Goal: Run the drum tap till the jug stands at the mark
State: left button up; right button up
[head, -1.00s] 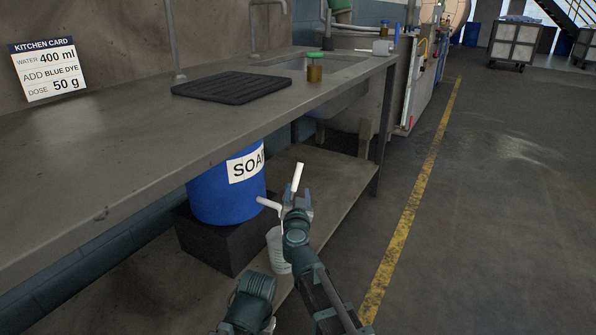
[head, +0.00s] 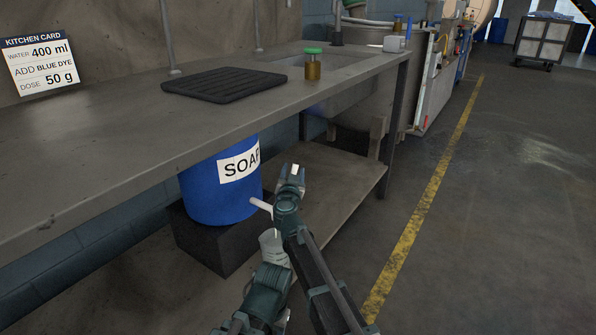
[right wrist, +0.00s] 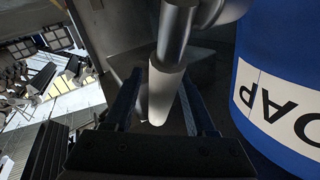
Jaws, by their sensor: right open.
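The blue drum (head: 208,190), labelled SOAP, stands on a dark block under the counter; its side also shows in the right wrist view (right wrist: 250,45). Its pale tap (head: 260,204) sticks out to the right. The whitish jug (head: 272,244) is below the tap, partly hidden by my arm; its level and mark cannot be made out. My right gripper (head: 291,172) is at the tap's pale lever (head: 295,169). In the right wrist view the lever (right wrist: 165,92) lies between the open fingers of my right gripper (right wrist: 160,100).
The dark block (head: 215,240) rests on the low shelf (head: 335,180). The counter (head: 120,115) overhangs the drum and carries a black mat (head: 225,84) and a green-capped jar (head: 313,64). A card (head: 40,65) reads water 400 ml. Floor to the right is clear.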

jog(key=shift+c, duration=0.3)
grip_shut()
dwell(1.1)
